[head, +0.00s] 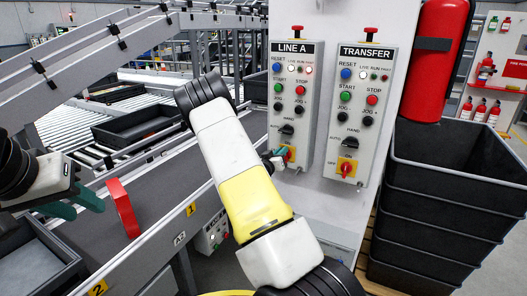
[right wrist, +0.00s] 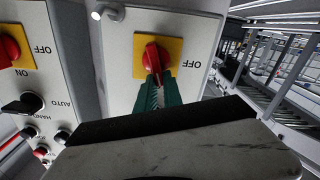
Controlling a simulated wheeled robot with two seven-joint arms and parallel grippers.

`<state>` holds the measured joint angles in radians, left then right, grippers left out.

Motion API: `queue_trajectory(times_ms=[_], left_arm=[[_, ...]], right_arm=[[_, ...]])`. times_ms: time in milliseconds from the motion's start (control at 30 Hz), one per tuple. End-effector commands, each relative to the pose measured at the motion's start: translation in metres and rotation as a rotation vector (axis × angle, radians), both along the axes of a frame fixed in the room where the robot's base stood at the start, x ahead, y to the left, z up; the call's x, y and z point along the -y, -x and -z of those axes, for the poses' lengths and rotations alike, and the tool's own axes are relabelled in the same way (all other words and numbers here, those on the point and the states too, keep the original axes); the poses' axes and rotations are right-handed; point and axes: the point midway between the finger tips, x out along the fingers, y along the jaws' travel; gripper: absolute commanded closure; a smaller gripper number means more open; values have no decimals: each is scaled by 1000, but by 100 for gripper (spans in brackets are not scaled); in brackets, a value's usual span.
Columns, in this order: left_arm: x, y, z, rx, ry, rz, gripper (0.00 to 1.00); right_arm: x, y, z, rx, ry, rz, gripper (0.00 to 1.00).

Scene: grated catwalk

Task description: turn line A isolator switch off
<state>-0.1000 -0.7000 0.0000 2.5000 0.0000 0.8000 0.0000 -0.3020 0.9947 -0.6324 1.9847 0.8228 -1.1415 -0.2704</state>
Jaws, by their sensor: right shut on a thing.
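The LINE A panel (head: 297,95) is a grey box with lamps, buttons and a selector. Its isolator switch, a red knob on a yellow plate (head: 291,150), is at the bottom, partly hidden by my right gripper (head: 277,159). In the right wrist view, my right gripper's green fingers (right wrist: 157,88) are shut on the red knob (right wrist: 152,56). Its handle runs nearly up and down in that picture, slightly tilted. OFF is printed to the right of the yellow plate (right wrist: 173,45). No ON label shows there. My left gripper (head: 75,203) is empty and open at the left.
The TRANSFER panel (head: 367,110), with a similar red knob (head: 346,168), is close on the right. Stacked black crates (head: 445,200) and a red extinguisher (head: 436,60) stand further right. A conveyor with a red bracket (head: 123,207) and trays (head: 140,121) fills the left.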

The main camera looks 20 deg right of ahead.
Motion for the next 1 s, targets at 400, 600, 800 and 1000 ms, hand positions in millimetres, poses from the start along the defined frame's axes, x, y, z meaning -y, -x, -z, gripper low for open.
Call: queue_trajectory(times_ms=[400, 600, 800, 1000], left_arm=[[0, 0, 0, 0, 0, 0, 64], [0, 0, 0, 0, 0, 0, 64], [0, 0, 0, 0, 0, 0, 64], [0, 0, 0, 0, 0, 0, 64]], right_arm=[[-7, -7, 6, -305, 259, -2, 100], [-9, -10, 10, -449, 383, -3, 100], [-11, -11, 14, -592, 506, -3, 100], [-11, -12, 18, -727, 621, -2, 100]])
